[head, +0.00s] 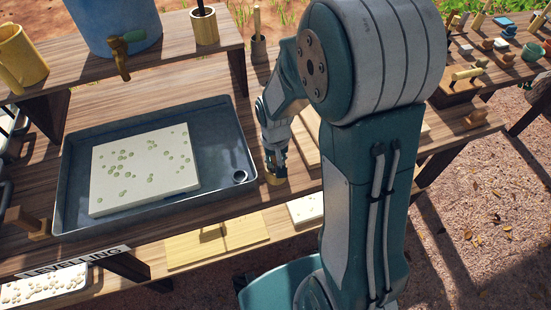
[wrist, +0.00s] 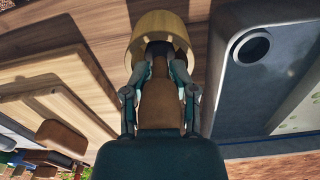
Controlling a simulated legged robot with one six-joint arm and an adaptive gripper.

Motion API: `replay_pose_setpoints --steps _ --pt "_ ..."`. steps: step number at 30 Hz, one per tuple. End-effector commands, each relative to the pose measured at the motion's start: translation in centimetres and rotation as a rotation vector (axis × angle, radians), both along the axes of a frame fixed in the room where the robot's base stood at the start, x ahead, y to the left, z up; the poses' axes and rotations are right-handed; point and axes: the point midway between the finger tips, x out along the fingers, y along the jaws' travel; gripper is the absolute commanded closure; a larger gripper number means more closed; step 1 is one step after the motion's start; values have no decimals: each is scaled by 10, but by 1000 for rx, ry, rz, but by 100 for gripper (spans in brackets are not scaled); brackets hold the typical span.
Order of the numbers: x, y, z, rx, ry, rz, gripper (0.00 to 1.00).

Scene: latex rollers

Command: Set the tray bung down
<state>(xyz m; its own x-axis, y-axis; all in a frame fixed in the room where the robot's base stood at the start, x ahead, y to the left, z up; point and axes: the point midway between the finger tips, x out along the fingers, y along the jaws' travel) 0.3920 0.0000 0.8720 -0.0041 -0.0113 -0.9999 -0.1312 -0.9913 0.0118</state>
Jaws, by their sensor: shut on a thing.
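My gripper (head: 273,163) is just beyond the right rim of the grey metal tray (head: 70,185), over the wooden bench. It is shut on the tray bung (head: 275,180), whose pale yellow round end points down at the bench top. In the wrist view the fingers (wrist: 160,75) close on the bung's brown grip, with its yellow round end (wrist: 160,27) beyond them. I cannot tell whether the bung touches the bench. The tray's round drain hole (head: 239,176) is open, left of the gripper; it also shows in the wrist view (wrist: 251,47).
A pale slab with green spots (head: 145,168) lies in the tray. Wooden boards (wrist: 50,90) lie on the other side of the gripper. A blue barrel with a tap (head: 115,25) and a cup (head: 204,27) stand on a raised shelf behind the tray.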

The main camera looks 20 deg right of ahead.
Motion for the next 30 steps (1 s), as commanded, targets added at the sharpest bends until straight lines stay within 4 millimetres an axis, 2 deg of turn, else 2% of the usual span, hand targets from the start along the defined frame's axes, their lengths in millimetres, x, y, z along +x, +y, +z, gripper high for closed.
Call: replay_pose_setpoints --steps 7,8,9,10,30 --pt "0 0 -4 0 0 0 100" --pt "0 0 -4 0 0 0 53" --pt "0 0 -4 0 0 0 35" --pt "0 0 -4 0 0 0 29" --pt "0 0 -2 0 0 0 29"
